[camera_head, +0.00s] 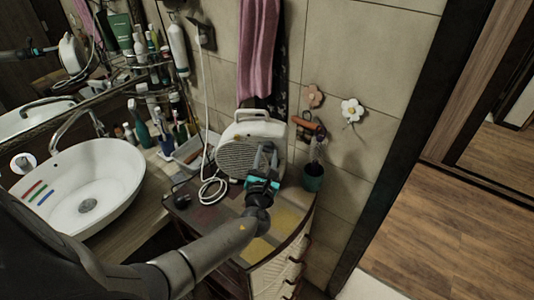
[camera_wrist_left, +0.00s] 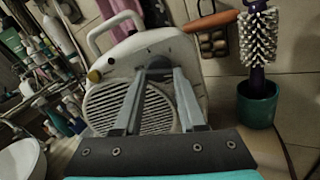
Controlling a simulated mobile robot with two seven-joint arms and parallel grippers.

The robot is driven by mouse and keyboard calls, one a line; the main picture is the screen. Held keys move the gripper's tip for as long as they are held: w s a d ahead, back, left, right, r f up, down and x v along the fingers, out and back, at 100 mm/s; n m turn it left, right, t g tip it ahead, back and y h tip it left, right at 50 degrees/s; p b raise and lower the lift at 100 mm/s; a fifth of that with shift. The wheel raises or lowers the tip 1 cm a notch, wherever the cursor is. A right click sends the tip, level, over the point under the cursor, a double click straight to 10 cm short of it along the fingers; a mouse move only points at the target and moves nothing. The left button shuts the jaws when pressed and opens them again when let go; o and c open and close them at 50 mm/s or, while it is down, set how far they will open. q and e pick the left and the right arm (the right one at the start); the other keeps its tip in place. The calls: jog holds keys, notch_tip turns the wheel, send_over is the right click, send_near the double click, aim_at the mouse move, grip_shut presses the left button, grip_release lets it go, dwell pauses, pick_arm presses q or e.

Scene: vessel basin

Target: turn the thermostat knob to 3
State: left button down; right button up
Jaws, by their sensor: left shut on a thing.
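A white fan heater (camera_head: 238,140) with a round grille and a top handle stands on the cabinet top against the tiled wall. It also shows in the left wrist view (camera_wrist_left: 105,75). Its dark thermostat knob (camera_wrist_left: 158,63) is on the upper front, right of the grille, with small marks around it that I cannot read. My left gripper (camera_head: 266,148) reaches the heater's front, and in the wrist view its two fingers (camera_wrist_left: 158,76) are shut on the knob. The fingers partly cover the knob, so its setting cannot be told. My right gripper is not in view.
A green cup (camera_head: 313,183) stands right of the heater, with a brush (camera_wrist_left: 258,45) in it in the wrist view. A white cable (camera_head: 208,160) and dark plug lie left of the heater. A white basin (camera_head: 90,185) and several bottles are farther left.

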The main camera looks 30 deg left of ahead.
pick_arm(q)
jog(key=shift+m, duration=0.5)
jog(key=shift+c, duration=2.4)
grip_release()
jog(key=v, duration=1.5)
jog(key=shift+s, duration=0.15)
